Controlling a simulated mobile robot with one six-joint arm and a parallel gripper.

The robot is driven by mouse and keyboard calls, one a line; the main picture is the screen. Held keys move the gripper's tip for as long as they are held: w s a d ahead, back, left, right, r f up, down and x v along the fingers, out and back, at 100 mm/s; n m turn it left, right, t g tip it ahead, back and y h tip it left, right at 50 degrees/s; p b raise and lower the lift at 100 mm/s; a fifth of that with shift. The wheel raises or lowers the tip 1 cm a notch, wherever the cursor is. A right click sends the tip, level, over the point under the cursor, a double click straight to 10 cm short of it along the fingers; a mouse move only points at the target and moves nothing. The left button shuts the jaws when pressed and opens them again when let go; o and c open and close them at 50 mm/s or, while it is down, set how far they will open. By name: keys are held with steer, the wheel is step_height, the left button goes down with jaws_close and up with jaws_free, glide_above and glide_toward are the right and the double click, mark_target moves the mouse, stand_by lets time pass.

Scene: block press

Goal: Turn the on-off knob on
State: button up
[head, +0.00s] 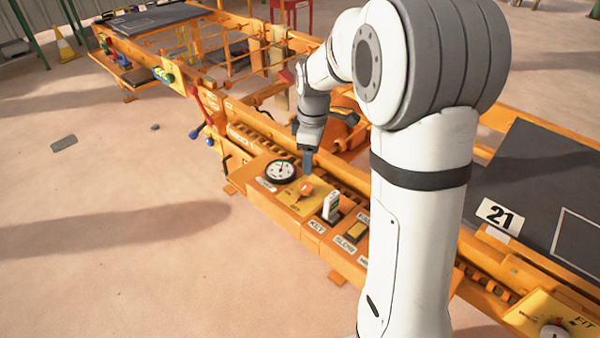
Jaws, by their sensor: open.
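An orange knob (306,189) sits on a yellow plate (293,204) on the orange control panel (330,248), between a round gauge and a white key switch. I take it for the on-off knob; its lettering is too small to read. My gripper (307,163) hangs pointing down just above and behind the knob in the picture. It is open and appears empty. I cannot tell the exact gap between the fingertips and the knob.
A round gauge (280,171) stands left of the knob, and a white key switch (332,206) stands right of it. A yellow button (356,231) lies further right. Levers with red and blue ends (197,131) stick out at the left. My arm hides part of the machine.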

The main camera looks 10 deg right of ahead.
mark_target(306, 185)
steer(key=w+f+n, duration=0.1)
steer(key=f, duration=0.1)
steer(key=w+f+n+b, duration=0.1)
steer(key=w+f, duration=0.1)
steer(key=f, duration=0.1)
steer(key=w+f+n+b, duration=0.1)
steer(key=f, duration=0.1)
steer(key=shift+w+f, duration=0.2)
steer(key=shift+w, duration=0.2)
step_height(306, 185, down, 7)
steer(key=shift+f+b, duration=0.15)
steer(key=shift+b, duration=0.55)
steer(key=shift+c, duration=0.4)
